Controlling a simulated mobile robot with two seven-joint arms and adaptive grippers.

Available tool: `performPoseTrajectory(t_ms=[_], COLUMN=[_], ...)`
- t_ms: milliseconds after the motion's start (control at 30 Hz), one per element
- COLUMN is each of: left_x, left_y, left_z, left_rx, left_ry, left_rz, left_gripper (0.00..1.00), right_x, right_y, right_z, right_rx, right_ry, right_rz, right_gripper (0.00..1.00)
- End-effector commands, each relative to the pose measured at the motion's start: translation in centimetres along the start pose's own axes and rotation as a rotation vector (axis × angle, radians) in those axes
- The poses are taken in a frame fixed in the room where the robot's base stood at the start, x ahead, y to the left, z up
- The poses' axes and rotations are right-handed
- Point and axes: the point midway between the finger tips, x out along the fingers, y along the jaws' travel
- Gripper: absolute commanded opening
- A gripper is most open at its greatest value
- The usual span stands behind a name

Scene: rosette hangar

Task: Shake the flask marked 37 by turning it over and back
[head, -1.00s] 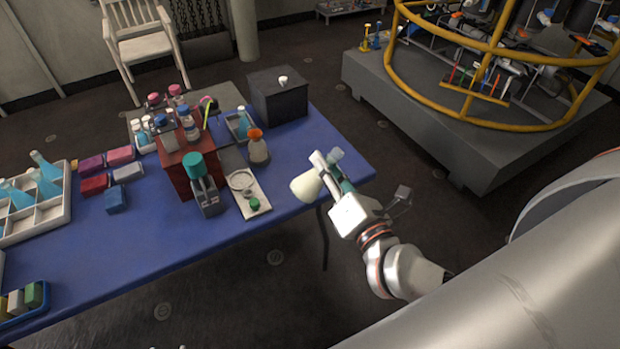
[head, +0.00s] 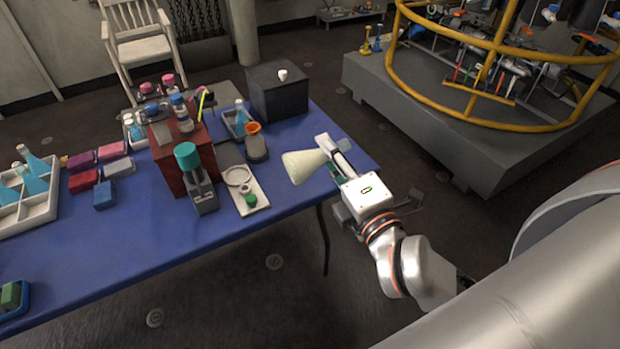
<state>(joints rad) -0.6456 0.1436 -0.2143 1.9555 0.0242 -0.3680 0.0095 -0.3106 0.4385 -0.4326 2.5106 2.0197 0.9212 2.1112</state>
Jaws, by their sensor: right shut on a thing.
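A pale cream cone-shaped flask (head: 301,167) is held in the air over the right end of the blue table (head: 120,255). It lies tipped on its side, its wide base toward the left and its narrow neck toward my gripper. My right gripper (head: 333,160) is shut on the flask at the neck end. No number can be read on the flask, so I cannot tell whether it is the one marked 37. My left gripper is not in view.
Left of the flask, an orange-topped bottle (head: 256,148), a white tray (head: 252,204) and a teal-capped device (head: 196,180) stand close. Behind are a dark box (head: 278,98) and a red box (head: 172,172). A white rack (head: 42,212) holds blue flasks at far left.

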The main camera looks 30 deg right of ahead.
Motion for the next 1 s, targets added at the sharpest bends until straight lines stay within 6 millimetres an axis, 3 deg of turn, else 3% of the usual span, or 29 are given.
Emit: performPoseTrajectory(t_ms=[500, 1000], left_x=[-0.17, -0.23], left_y=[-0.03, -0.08], left_z=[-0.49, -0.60], left_rx=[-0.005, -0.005], left_ry=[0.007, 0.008], left_rz=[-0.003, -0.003], left_gripper=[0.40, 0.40], right_x=[-0.01, 0.01], right_y=[0.21, 0.28], right_z=[0.06, 0.05], right_rx=[0.594, 0.585], right_ry=[-0.018, -0.016], right_rz=[0.002, 0.003], right_gripper=[0.00, 0.00])
